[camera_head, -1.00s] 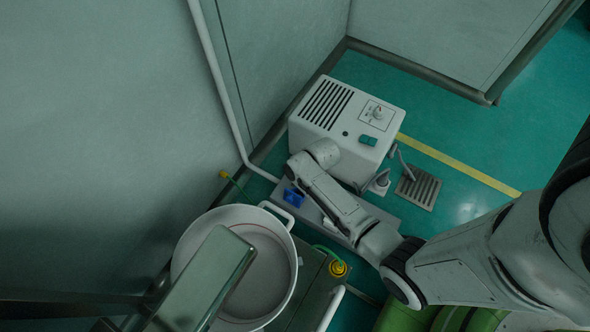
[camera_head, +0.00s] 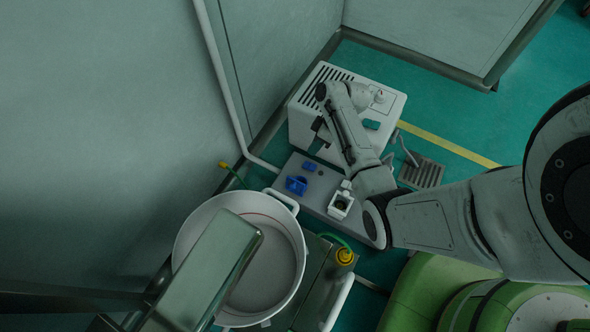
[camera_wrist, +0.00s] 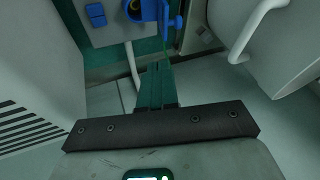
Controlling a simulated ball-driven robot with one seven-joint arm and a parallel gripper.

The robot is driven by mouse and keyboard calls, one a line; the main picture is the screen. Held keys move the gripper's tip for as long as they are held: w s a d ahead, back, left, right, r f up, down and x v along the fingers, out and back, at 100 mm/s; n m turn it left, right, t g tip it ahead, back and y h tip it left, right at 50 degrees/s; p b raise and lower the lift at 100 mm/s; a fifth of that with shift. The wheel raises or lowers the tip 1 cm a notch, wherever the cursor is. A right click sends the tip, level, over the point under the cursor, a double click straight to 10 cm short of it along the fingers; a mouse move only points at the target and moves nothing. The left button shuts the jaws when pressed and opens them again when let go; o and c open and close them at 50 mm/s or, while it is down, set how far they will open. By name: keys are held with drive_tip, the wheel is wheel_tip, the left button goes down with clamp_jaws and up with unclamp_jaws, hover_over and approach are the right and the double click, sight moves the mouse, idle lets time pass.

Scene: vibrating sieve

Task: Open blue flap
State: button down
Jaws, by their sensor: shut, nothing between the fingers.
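The blue flap fitting (camera_head: 296,185) sits on the grey base plate beside the white machine box. Its round blue body also shows at the top edge of the wrist view (camera_wrist: 142,10), partly cut off, with a blue lever at its right. I cannot tell how far the flap is open. My gripper (camera_head: 319,136) is above the near side of the white box, apart from the blue fitting and partly hidden by my arm. In the wrist view its teal fingers (camera_wrist: 156,72) are together and empty, pointing towards the blue fitting.
The white box (camera_head: 303,122) stands behind the plate (camera_head: 318,196). A small blue block (camera_head: 309,167) and a white fitting with a dark opening (camera_head: 340,205) are on the plate. A large white pan (camera_head: 188,236) stands nearby on the left. A wall pipe (camera_head: 223,85) runs at left.

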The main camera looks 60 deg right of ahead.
drive_tip(key=b, duration=0.5)
hover_over(297, 181)
drive_tip(key=d, duration=0.4)
wheel_tip(297, 181, down, 9)
drive_tip(key=a, duration=0.1)
drive_tip(key=a+f, duration=0.1)
drive_tip(key=shift+a+f+b, duration=0.15)
drive_tip(key=shift+a+b, duration=0.15)
drive_tip(key=shift+a+f, duration=0.3)
drive_tip(key=shift+a, duration=0.3)
